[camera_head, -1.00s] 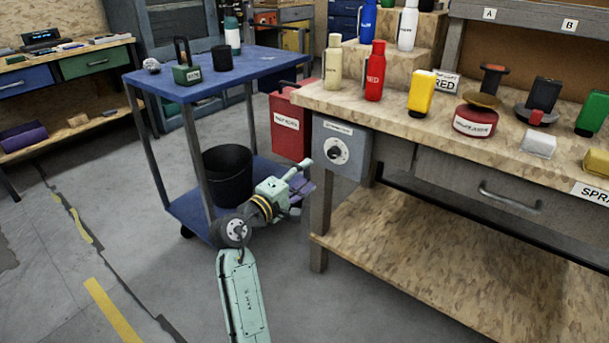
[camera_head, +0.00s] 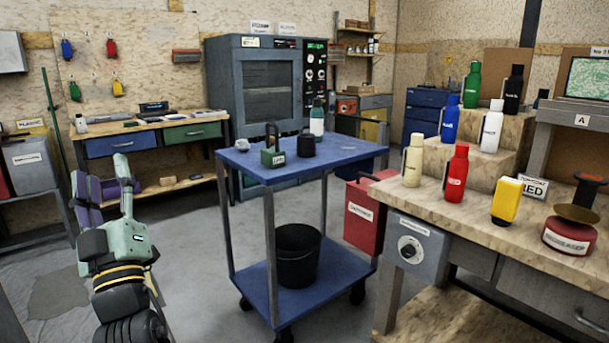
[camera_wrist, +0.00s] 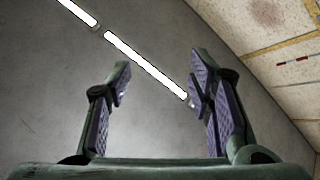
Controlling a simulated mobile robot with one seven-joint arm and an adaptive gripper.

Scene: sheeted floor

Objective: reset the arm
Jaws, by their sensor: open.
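My gripper (camera_head: 106,190) is at the left of the head view, raised and pointing up, with its purple-padded fingers apart. It stands in front of the far workbench from this viewpoint. In the wrist view my gripper (camera_wrist: 155,95) shows two spread fingers with nothing between them. Behind them are the grey ceiling and lit strip lamps (camera_wrist: 145,65). My pale green arm is folded at the lower left of the head view.
A blue cart (camera_head: 340,158) with a black bin (camera_head: 298,262) stands at the centre. A workbench (camera_head: 440,195) with bottles is at the right. A bench with drawers (camera_head: 192,133) and a grey oven cabinet (camera_head: 268,90) stand behind. Floor left of the cart is clear.

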